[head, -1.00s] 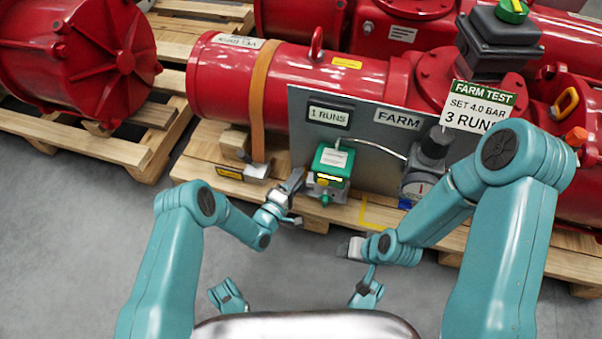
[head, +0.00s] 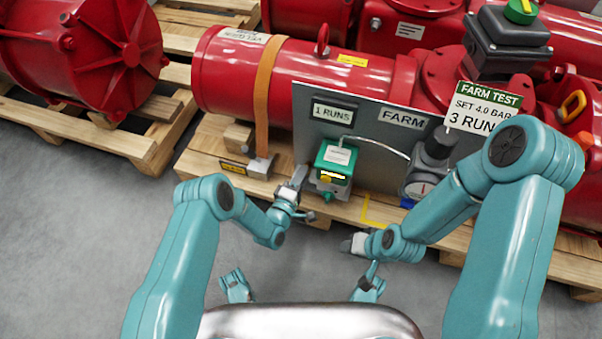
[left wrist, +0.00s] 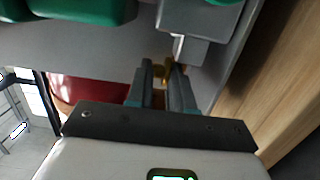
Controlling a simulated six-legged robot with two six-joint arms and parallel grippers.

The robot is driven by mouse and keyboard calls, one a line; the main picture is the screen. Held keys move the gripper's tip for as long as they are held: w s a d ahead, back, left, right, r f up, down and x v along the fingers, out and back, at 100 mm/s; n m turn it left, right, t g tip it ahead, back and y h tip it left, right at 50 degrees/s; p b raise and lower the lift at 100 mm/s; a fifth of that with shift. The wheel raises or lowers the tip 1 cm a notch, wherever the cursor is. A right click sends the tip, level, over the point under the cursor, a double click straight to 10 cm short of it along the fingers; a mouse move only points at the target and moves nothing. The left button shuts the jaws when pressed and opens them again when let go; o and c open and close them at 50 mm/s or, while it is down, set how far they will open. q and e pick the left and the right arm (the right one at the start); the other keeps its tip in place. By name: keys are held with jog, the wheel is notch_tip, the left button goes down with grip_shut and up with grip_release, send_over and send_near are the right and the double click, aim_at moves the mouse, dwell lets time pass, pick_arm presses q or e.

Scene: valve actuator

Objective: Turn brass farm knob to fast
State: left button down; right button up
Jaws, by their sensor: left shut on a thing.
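The brass knob (left wrist: 163,70) shows in the left wrist view between the two fingertips of my left gripper (left wrist: 161,78), which is shut on it. In the head view, my left gripper (head: 297,180) is at the left side of a small grey box with a green top (head: 336,165), and the held knob is hidden there. A small yellow round part (head: 326,180) shows on the box's front.
A grey panel (head: 378,150) marked "FARM" stands behind the box. A thin tube runs right to a gauge (head: 420,188). Red cylinders lie on wooden pallets (head: 205,158). The grey floor (head: 70,230) in front is clear.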

pick_arm(q)
jog(key=n+y, duration=0.1)
jog(key=t+y, duration=0.1)
jog(key=shift+d+r+n+y, duration=0.3)
jog(key=shift+d+r+n, duration=0.05)
jog(key=shift+n, duration=0.05)
jog(key=shift+w+n+t+y+p, duration=0.1)
jog(key=shift+n+t+y+p, duration=0.2)
jog(key=shift+n+y, duration=0.45)
pick_arm(e)
jog(key=shift+s+a+r, duration=0.1)
jog(key=shift+s+r, duration=0.3)
jog(key=shift+r, duration=0.1)
pick_arm(q)
jog(key=shift+y, duration=0.25)
jog(key=c, duration=1.1)
grip_release()
jog(key=shift+r, duration=0.1)
jog(key=shift+f, duration=0.3)
pick_arm(e)
jog(key=shift+f, duration=0.1)
